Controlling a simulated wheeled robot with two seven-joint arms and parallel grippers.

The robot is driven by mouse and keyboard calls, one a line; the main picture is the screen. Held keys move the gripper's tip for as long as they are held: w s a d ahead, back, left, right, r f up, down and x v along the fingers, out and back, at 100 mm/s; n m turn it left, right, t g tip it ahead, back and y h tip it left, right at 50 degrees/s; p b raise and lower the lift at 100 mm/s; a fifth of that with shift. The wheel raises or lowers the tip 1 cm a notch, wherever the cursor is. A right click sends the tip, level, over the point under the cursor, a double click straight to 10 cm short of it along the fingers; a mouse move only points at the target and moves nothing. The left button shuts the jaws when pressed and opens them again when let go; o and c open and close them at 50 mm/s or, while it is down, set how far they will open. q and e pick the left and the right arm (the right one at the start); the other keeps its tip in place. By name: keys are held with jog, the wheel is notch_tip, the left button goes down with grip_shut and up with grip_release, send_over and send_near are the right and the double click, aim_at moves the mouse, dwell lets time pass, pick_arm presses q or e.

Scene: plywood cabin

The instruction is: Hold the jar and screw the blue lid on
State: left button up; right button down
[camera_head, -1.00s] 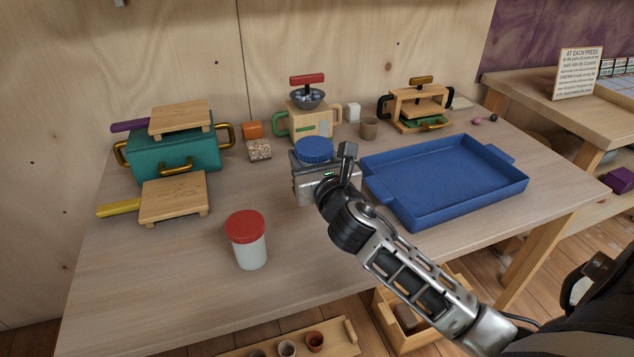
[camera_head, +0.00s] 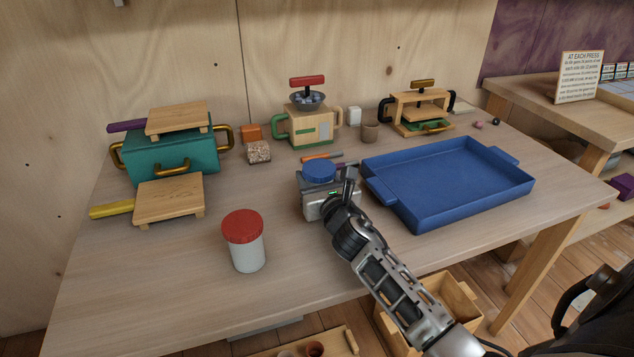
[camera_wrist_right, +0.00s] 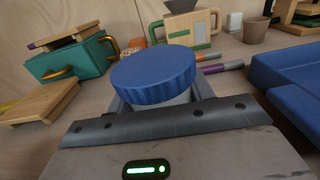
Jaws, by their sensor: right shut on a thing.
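A jar with a ribbed blue lid (camera_head: 319,171) stands upright in my right gripper (camera_head: 325,190), near the middle of the table. The wrist view shows the blue lid (camera_wrist_right: 155,73) on top and a strip of the pale jar (camera_wrist_right: 178,100) below it, between the jaws. My right gripper is shut on the jar below the lid; its body hides most of the jar. I cannot tell how tightly the lid is seated, or whether the jar touches the table. A second, white jar (camera_head: 248,256) with a red lid (camera_head: 242,226) stands to the front left. My left gripper is not in view.
A blue tray (camera_head: 508,184) lies to the right. Markers (camera_head: 322,156) lie behind the jar. A teal box (camera_head: 172,160), small boards (camera_head: 168,198), a wooden toy machine (camera_head: 307,127) and a wooden press (camera_head: 420,108) stand further back. The front of the table is mostly clear.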

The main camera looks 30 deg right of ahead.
jog(key=shift+f, duration=0.15)
jog(key=shift+f, duration=0.15)
jog(key=c, duration=0.6)
grip_release()
jog(key=shift+s+r, duration=0.1)
jog(key=shift+r, duration=0.15)
jog(key=v, duration=1.2)
jog(key=shift+f, duration=0.1)
